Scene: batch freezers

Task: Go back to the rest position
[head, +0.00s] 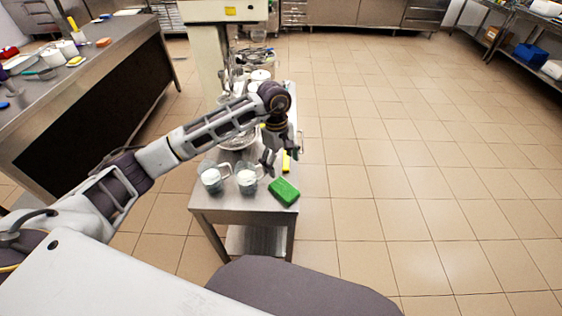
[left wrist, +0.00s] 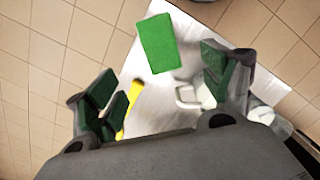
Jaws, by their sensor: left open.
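My left gripper (head: 280,162) is open and empty above the front part of a small steel table (head: 222,201). Its two green-padded fingers stand wide apart in the left wrist view (left wrist: 160,92). A green block (head: 284,191) lies on the table's front right corner, just beyond the fingers in the left wrist view (left wrist: 158,42). A yellow object (head: 287,161) lies behind it, partly hidden by the gripper. Two glass mugs (head: 246,180) with white contents stand to the left of the gripper. My right gripper is not in view.
A machine (head: 205,50) stands behind the small table, with glass and metal ware near it. A long steel counter (head: 110,45) is at the left, with containers on it. Shelving with a blue bin (head: 529,55) is at the far right. The tiled floor on the right is clear.

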